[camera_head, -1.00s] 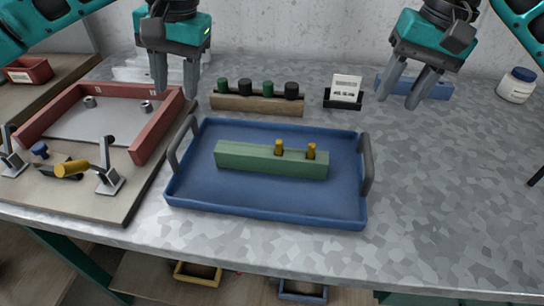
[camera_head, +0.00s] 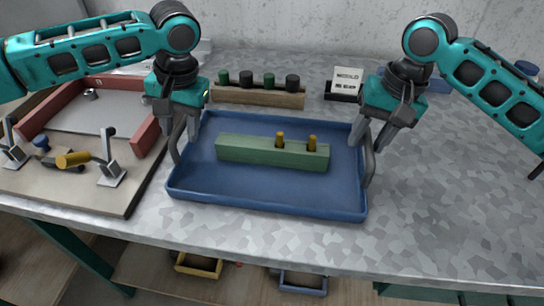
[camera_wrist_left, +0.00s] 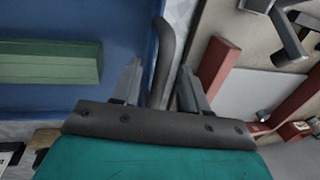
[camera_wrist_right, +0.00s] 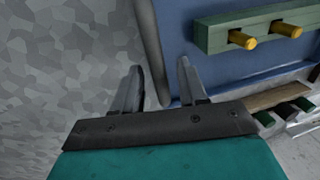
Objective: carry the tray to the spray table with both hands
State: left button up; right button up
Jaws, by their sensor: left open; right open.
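The blue tray (camera_head: 270,196) lies flat on the grey speckled table. It has a grey handle at each short end and carries a green block (camera_head: 255,150) with two yellow pegs. My left gripper (camera_head: 182,150) is open at the tray's left handle (camera_head: 174,140); in the left wrist view the handle (camera_wrist_left: 163,60) runs between the open fingers.
A board with a red frame (camera_head: 145,135), metal clamps and a yellow-handled tool (camera_head: 75,159) lies left of the tray. A wooden rack (camera_head: 258,97) with dark-capped pieces and a card holder (camera_head: 345,85) stand behind. The table right of the tray is clear.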

pick_arm(q)
jog(key=shift+a+f, duration=0.15)
jog(key=shift+f, duration=0.35)
pick_arm(e)
jog(key=shift+a+f, duration=0.1)
jog(key=shift+f, duration=0.35)
pick_arm(q)
grip_shut()
pick_arm(e)
grip_shut()
pick_arm(q)
jog(key=shift+w+r, duration=0.1)
jog(key=shift+r, duration=0.05)
pick_arm(e)
jog(key=shift+r, duration=0.1)
